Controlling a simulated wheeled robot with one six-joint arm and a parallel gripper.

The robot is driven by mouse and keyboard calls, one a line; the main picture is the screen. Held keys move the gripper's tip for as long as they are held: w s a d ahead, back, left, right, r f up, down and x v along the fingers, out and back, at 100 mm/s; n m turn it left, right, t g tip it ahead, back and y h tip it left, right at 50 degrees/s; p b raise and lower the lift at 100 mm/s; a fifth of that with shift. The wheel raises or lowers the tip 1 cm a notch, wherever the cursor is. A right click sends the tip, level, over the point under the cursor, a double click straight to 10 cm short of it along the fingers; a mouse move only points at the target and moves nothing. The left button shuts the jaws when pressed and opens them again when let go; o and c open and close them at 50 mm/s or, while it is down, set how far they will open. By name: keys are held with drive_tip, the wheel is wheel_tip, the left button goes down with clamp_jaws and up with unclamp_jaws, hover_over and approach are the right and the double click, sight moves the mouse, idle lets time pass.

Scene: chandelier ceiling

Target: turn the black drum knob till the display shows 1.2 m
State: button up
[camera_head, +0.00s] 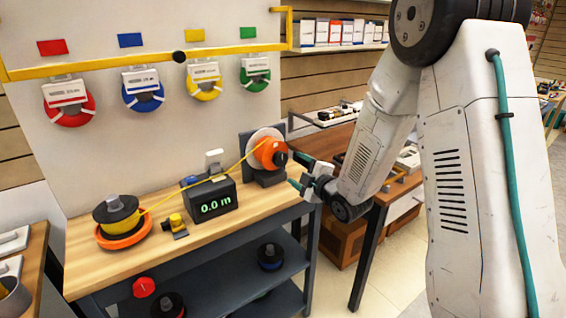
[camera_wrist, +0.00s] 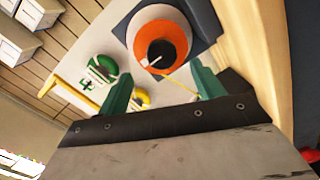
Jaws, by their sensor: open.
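The black drum knob (camera_head: 280,158) is at the centre of the orange and white drum (camera_head: 265,148) at the right end of the workbench. In the wrist view the knob (camera_wrist: 160,53) faces me, with a pale line on it, in the middle of the orange drum face (camera_wrist: 178,30). The display (camera_head: 215,205) on a black box reads 0.0 m. My gripper (camera_head: 297,172) is to the right of the knob, open and empty. In the wrist view its green fingers (camera_wrist: 162,90) are spread apart, with the knob beyond them and not touched.
A yellow line runs from the drum past the display to a black and yellow spool (camera_head: 117,213) in an orange dish. A small yellow device (camera_head: 176,224) stands on the bench (camera_head: 245,215). Coloured reels hang on the back panel. A wooden table (camera_head: 335,145) stands at right.

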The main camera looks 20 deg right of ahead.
sight(282, 161)
drive_tip(key=shift+n+t+y, duration=0.3)
drive_tip(key=shift+n+y, duration=0.1)
drive_tip(key=x, duration=0.8)
drive_tip(key=shift+s+a+f, duration=0.1)
drive_tip(key=shift+a+f, duration=0.05)
drive_tip(key=shift+f, duration=0.15)
drive_tip(key=c, duration=1)
